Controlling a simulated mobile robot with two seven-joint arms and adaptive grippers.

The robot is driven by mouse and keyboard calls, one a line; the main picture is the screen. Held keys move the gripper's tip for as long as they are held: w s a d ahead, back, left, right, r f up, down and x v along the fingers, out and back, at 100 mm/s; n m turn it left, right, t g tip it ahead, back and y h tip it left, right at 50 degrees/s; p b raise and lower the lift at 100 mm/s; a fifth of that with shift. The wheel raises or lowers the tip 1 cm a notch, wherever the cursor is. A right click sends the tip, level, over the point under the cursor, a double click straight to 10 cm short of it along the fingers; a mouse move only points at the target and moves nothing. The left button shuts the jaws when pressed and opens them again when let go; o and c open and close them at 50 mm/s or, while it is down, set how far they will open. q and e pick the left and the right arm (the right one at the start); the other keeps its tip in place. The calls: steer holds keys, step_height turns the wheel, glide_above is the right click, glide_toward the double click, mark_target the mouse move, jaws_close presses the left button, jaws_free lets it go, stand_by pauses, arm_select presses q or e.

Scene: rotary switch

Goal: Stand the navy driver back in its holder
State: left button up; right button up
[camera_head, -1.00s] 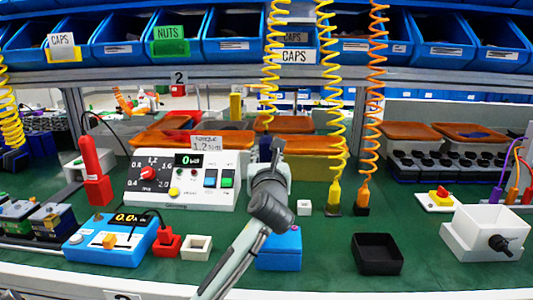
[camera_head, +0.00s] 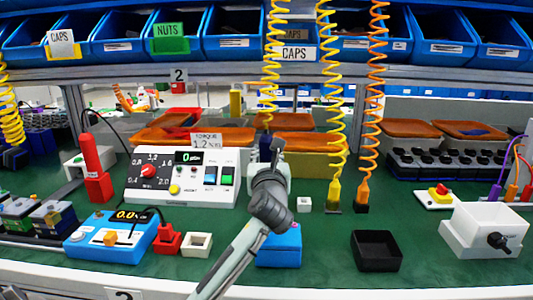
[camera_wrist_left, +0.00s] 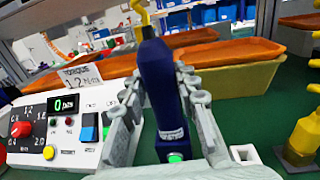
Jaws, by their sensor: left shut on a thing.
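The navy driver (camera_wrist_left: 165,95) fills the middle of the left wrist view, with a green light at its near end and a yellow coil fitting at its far end. My left gripper (camera_wrist_left: 160,110) is shut on it, one finger on each side. In the head view the navy driver (camera_head: 265,146) shows only in part, behind my left gripper (camera_head: 279,152), under a yellow coil cord. A small white block (camera_head: 304,204) stands on the bench right of the gripper; I cannot tell if it is the holder. My right gripper is out of view.
A control box (camera_head: 182,195) with a red dial stands left of the gripper. The yellow driver (camera_head: 334,196) and orange driver (camera_head: 363,194) stand upright to the right. A blue box (camera_head: 280,250) and a black tray (camera_head: 377,252) are in front. Green bench is free between them.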

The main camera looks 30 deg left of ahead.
arm_select(q)
steer(key=o, duration=0.8)
steer(key=shift+f, duration=0.1)
steer(key=v, duration=1.2)
